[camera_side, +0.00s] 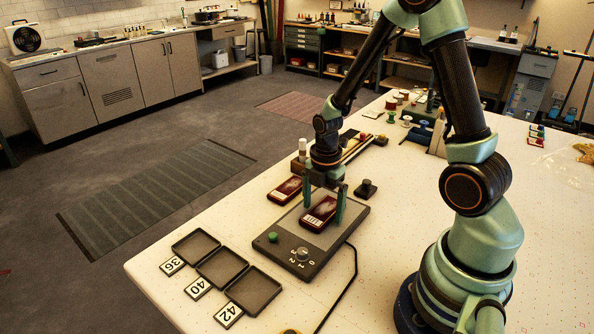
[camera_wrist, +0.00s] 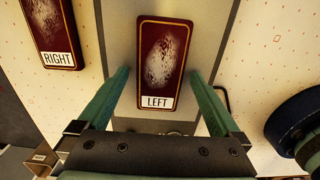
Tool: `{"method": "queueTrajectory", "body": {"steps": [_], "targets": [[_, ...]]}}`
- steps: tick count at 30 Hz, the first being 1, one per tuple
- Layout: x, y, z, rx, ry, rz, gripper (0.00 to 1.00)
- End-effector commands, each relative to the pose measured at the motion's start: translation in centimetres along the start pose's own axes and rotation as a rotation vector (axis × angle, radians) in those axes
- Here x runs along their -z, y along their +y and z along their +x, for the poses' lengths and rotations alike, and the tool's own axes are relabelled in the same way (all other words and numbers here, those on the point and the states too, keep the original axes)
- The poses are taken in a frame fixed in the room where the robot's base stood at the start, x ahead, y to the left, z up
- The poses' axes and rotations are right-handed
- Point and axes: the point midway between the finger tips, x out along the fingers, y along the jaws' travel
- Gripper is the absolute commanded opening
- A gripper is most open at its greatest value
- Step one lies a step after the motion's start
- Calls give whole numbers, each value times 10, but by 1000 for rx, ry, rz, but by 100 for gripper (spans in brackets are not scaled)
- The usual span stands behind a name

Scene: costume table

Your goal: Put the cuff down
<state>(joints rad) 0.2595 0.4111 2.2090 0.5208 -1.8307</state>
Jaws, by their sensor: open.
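A dark red cuff (camera_side: 318,214) with a pale speckled patch and a LEFT label lies flat on the grey plate of a dark device (camera_side: 304,238). It also shows in the wrist view (camera_wrist: 161,60). My gripper (camera_side: 323,211) is open and low over the plate, with one finger on each side of this cuff. In the wrist view there are gaps between the fingers and the cuff. A second dark red cuff (camera_side: 285,190), labelled RIGHT (camera_wrist: 52,30) in the wrist view, lies on the table left of the device.
The device has a green button (camera_side: 272,237) and a numbered dial (camera_side: 302,254). Shallow dark trays (camera_side: 222,265) with cards 36, 40 and 42 stand at the front left. A small black stamp-like object (camera_side: 366,189) stands right of the device. Spools (camera_side: 407,121) stand farther back.

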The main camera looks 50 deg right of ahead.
Motion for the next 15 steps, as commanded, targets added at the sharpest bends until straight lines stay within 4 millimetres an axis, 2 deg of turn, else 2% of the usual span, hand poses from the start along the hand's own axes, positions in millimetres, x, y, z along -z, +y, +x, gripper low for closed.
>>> {"method": "queueTrajectory", "body": {"steps": [5,15], "targets": [[0,1,-21,-5,-1,0,100],[0,1,-86,-6,-2,0,100]]}}
